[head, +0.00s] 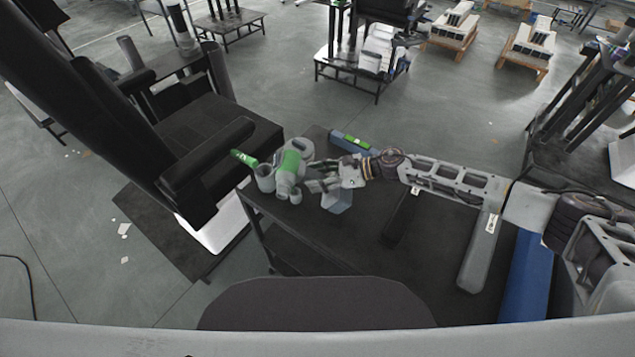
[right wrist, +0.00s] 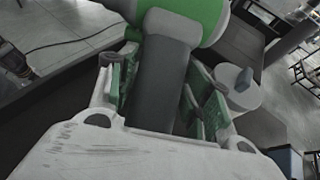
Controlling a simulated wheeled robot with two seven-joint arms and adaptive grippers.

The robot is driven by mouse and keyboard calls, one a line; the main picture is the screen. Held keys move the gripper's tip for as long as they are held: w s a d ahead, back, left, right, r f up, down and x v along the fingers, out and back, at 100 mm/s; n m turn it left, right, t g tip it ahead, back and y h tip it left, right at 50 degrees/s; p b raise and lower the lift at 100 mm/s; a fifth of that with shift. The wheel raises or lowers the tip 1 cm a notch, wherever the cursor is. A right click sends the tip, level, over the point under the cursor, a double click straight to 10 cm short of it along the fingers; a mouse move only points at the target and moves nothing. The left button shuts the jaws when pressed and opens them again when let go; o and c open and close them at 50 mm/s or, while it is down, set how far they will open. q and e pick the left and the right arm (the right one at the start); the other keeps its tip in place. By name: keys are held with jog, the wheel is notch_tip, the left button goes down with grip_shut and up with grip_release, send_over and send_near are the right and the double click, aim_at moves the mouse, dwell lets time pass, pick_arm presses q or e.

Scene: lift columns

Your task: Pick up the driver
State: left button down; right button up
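The driver, with a green and light grey body (head: 291,163), is at the far left corner of the dark table. In the right wrist view its dark grey handle (right wrist: 160,85) runs between my right gripper's fingers, below the green and white body. My right gripper (head: 318,184) reaches in from the right at the driver; its green-padded fingers (right wrist: 162,95) lie on both sides of the handle, close to it. Whether both pads press on it cannot be told. My left gripper is not in view.
The dark table (head: 430,250) also bears a blue-grey container (head: 338,200) beside the gripper, a blue and green box (head: 350,141), and long grey (head: 481,252) and blue (head: 527,275) bars. A black lift column (head: 110,120) stands close on the left.

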aim_at(317, 175)
jog(key=c, duration=0.9)
jog(key=shift+r, duration=0.15)
jog(key=shift+c, duration=0.2)
jog(key=shift+w+r, duration=0.1)
jog(key=shift+r, duration=0.75)
jog(key=shift+r+b, duration=0.35)
jog(key=shift+r, duration=3.8)
jog(key=shift+a, duration=0.15)
